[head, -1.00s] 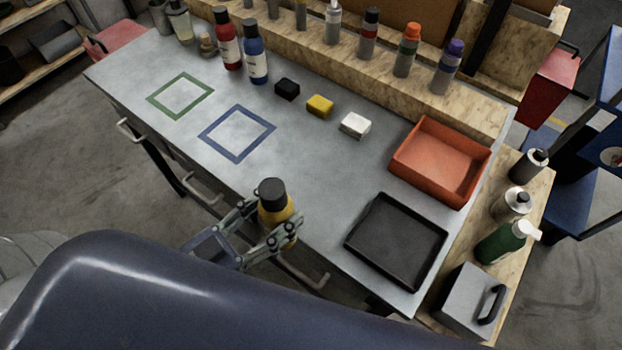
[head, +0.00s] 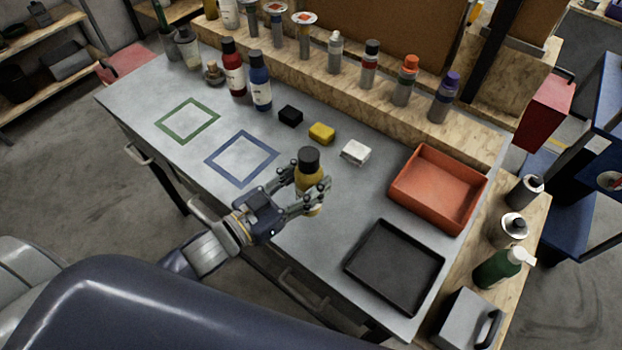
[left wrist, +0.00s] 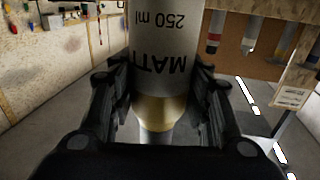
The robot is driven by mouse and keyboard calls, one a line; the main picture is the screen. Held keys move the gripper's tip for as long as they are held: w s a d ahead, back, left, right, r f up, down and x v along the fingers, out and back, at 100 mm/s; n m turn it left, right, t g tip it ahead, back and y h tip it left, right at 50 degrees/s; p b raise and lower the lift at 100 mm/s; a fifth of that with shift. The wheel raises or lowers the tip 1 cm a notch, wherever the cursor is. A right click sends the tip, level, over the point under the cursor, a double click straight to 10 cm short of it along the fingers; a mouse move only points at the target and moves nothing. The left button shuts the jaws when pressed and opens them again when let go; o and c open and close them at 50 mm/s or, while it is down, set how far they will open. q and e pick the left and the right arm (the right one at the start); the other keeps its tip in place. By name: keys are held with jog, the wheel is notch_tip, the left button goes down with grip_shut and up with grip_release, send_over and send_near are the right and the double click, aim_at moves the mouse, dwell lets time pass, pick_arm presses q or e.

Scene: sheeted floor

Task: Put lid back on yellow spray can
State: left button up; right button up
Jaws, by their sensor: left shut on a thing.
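The yellow spray can (head: 311,178) is upright in my left gripper (head: 308,194), above the grey table. In the left wrist view the can (left wrist: 158,60) appears upside down, with a pale label reading MATT and 250 ml and a gold-yellow band. The fingers are closed on both sides of it. The fingers hide part of the can in the head view. My right gripper is in neither view.
A black tray (head: 357,277) and an orange-red bin (head: 408,207) are on the right of the table (head: 300,245). Several spray cans stand on the wooden ledge (head: 425,130). Two outlined squares at left are empty.

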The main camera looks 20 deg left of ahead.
pick_arm(q)
jog(key=shift+w+d, duration=0.1)
jog(key=shift+w, duration=0.3)
jog(key=shift+w, duration=0.2)
jog(key=f, duration=0.3)
jog(key=shift+w+f+p, duration=0.2)
jog(key=shift+w+p, duration=0.05)
jog(key=shift+p, duration=0.15)
jog(key=shift+f, duration=0.1)
